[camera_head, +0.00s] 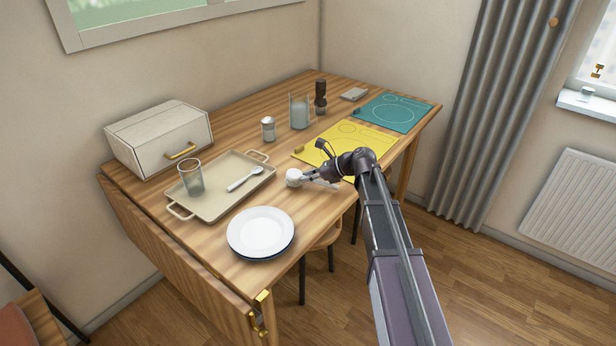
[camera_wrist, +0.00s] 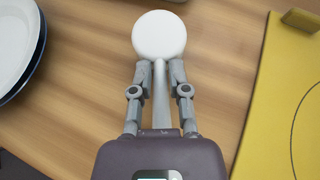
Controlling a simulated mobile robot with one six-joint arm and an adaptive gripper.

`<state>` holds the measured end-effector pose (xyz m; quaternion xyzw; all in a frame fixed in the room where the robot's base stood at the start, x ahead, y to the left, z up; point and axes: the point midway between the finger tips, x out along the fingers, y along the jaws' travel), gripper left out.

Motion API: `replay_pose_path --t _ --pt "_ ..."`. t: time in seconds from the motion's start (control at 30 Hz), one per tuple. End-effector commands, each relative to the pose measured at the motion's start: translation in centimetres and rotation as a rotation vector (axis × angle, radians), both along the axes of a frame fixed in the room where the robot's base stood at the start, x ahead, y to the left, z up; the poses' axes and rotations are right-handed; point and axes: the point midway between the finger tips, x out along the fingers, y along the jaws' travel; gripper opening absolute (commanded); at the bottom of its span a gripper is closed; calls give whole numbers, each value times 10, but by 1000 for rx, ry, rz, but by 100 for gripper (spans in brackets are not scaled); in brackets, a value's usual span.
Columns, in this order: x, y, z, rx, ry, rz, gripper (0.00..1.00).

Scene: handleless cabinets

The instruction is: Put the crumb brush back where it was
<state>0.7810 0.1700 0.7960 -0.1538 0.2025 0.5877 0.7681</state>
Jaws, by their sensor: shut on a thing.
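In the wrist view my gripper (camera_wrist: 160,78) has one finger on each side of the handle. The brush's flat round head (camera_wrist: 159,36) points away from me, beyond the fingertips. It is over bare wood between the plates and the yellow mat. I cannot tell whether it touches the table (camera_head: 222,274). Bristles are not visible.
The beige tray (camera_head: 214,205) holds a glass and a white spoon. Stacked plates (camera_head: 260,231) lie in front. The yellow mat (camera_head: 352,143) has a small brown block at its edge. A shaker (camera_head: 268,129), glass jar (camera_head: 299,112), dark mill (camera_head: 320,97), teal mat (camera_head: 392,112) and white box (camera_head: 158,138) stand behind.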

Motion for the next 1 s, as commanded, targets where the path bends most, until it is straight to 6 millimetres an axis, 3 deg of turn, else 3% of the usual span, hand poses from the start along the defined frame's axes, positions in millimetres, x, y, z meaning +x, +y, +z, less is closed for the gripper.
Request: replay_pose_path --t 0.67,0.7,0.83,1.0 --pt "0 0 -10 0 0 0 0" --pt "0 0 -10 0 0 0 25" --pt "0 0 -10 0 0 0 62" --pt "0 0 -10 0 0 0 62"
